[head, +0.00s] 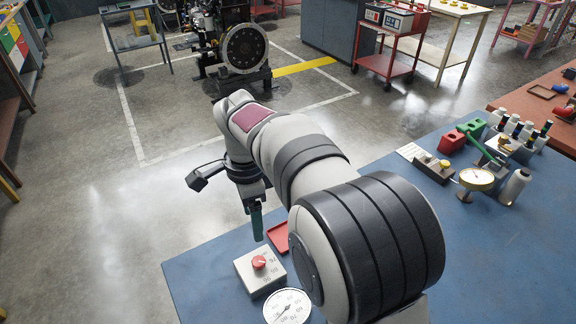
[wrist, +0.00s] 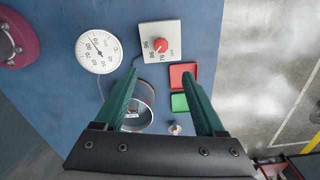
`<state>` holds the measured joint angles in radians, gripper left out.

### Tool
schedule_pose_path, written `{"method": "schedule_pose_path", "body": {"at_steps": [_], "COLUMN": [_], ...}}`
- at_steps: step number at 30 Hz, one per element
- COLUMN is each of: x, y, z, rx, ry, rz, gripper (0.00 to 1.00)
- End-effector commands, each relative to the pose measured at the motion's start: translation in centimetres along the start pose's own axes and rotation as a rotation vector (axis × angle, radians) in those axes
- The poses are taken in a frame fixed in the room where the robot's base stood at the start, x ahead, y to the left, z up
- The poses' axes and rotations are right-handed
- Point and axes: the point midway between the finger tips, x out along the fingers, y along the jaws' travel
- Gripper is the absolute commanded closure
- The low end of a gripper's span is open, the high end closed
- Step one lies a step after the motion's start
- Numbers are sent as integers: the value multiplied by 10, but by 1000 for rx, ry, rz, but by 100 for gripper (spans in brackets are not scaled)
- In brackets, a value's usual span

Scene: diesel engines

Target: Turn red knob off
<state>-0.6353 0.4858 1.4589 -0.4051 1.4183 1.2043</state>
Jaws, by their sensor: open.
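The red knob (head: 259,262) sits on top of a pale grey box (head: 246,276) near the blue table's front left edge. The wrist view shows the red knob (wrist: 161,46) on the face of the box (wrist: 148,58), with numbers printed around it. My gripper (head: 257,236) points down above the table, behind the box in the head view. In the wrist view my gripper (wrist: 160,74) has its two green fingers spread with nothing between the tips. The knob lies beyond the fingertips, apart from them.
A round white dial gauge (head: 287,306) is beside the box and also shows in the wrist view (wrist: 98,51). A red tray (head: 279,237) lies behind the box. A metal cylinder (wrist: 139,106) and a green tray (wrist: 180,103) show near the fingers. Several tools stand at the table's right.

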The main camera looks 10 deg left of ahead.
Motion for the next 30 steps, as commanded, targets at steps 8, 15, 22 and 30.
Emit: {"method": "schedule_pose_path", "body": {"at_steps": [8,15,22,30], "x": [64,129,155,157], "y": [-1,-1,-2,-2], "z": [2,1,1,1], "rx": [7,8,7,7], "ry": [1,0,0,0], "rz": [5,3,-1,-2], "gripper": [28,28,28,28]}}
